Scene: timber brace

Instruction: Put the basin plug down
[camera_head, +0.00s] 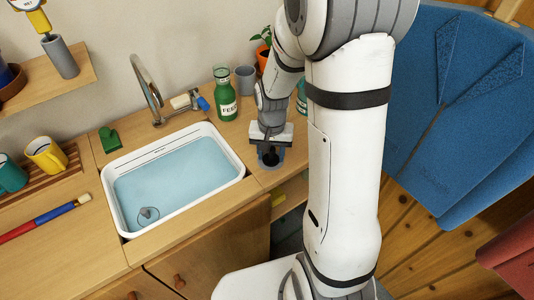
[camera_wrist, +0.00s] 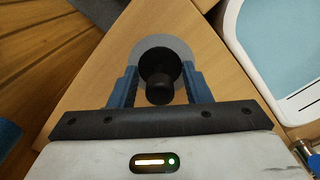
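The basin plug (camera_wrist: 160,66) is black and round with a knob facing the wrist camera. My gripper (camera_wrist: 160,82) points down over the counter, with its two blue fingers on either side of the plug and apparently touching it. Beneath or just behind the plug is a grey disc (camera_wrist: 174,42) on the wood. Whether the plug touches the disc is hard to tell. In the head view my gripper (camera_head: 270,158) is right of the white basin (camera_head: 239,146), with the dark plug between its fingers. The basin holds blue water, and a round drain fitting (camera_head: 148,214) shows at its lower left.
A green bottle (camera_head: 224,95), a grey cup (camera_head: 246,79) and a potted plant (camera_head: 263,48) stand behind my gripper. The tap (camera_head: 148,90) rises behind the basin. The counter's front edge (camera_head: 240,203) is close by. A blue jacket-like thing (camera_head: 450,100) hangs at right.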

